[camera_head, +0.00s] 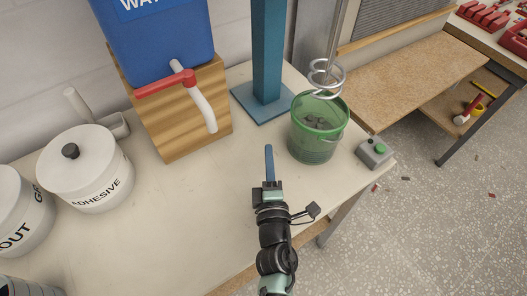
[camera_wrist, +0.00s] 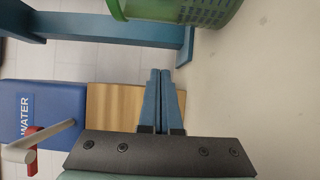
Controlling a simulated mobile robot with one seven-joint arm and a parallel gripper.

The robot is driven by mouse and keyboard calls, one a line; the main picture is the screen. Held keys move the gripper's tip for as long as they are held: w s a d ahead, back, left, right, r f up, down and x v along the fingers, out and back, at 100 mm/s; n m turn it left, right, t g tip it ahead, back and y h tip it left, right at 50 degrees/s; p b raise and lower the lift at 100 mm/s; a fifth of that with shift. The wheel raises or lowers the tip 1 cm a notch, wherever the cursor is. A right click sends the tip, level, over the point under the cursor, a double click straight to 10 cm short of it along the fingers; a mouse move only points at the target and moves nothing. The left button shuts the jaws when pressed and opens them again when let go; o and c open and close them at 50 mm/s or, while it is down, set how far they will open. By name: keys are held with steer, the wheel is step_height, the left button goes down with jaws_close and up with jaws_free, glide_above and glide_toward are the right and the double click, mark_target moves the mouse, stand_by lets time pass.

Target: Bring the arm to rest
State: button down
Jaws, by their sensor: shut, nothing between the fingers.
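My gripper (camera_head: 269,150) reaches out over the worktop from the bottom of the head view. Its blue fingers are together with nothing between them. In the wrist view the gripper (camera_wrist: 160,72) also shows its two fingers side by side and shut. In the head view the fingertips are just left of a green bucket (camera_head: 308,150) and in front of the blue post (camera_head: 266,60). The gripper appears apart from both.
A blue water container (camera_head: 160,45) with a red-handled tap stands on a wooden block (camera_head: 172,130). A white adhesive tub (camera_head: 92,185) stands left. A metal mixer whisk (camera_head: 326,78) hangs over the bucket. A grey button box (camera_head: 374,153) sits near the worktop's right edge.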

steer(key=s, duration=0.2)
steer(key=s+d, duration=0.1)
steer(key=s, duration=0.2)
steer(key=s+b, duration=0.1)
steer(key=s, duration=0.1)
steer(key=shift+s+d+f, duration=0.15)
steer(key=shift+d, duration=0.2)
steer(key=w+d+r+m+t+h+p, duration=0.15)
steer(key=r+m, duration=0.25)
steer(key=r, duration=0.7)
steer(key=w+d+r+m+t+h, duration=0.1)
steer(key=w+r+m+t+h, duration=0.2)
steer(key=r, duration=0.8)
steer(key=w+d+r+m+t+p, duration=0.1)
steer(key=w+r+m, duration=0.3)
steer(key=r, duration=0.8)
steer(key=s+a+r+m+t+y+p, duration=0.1)
steer(key=s+r+m, duration=0.3)
steer(key=r, duration=0.9)
steer(key=s+a+r+m+t+y, duration=0.1)
steer(key=s+a+r+m+t, duration=0.2)
steer(key=s+r, duration=0.6)
step_height(320, 180, up, 5)
steer(key=shift+f+m+y+p, duration=0.1)
steer(key=shift+m+y+p, duration=0.3)
steer(key=shift+m, duration=0.2)
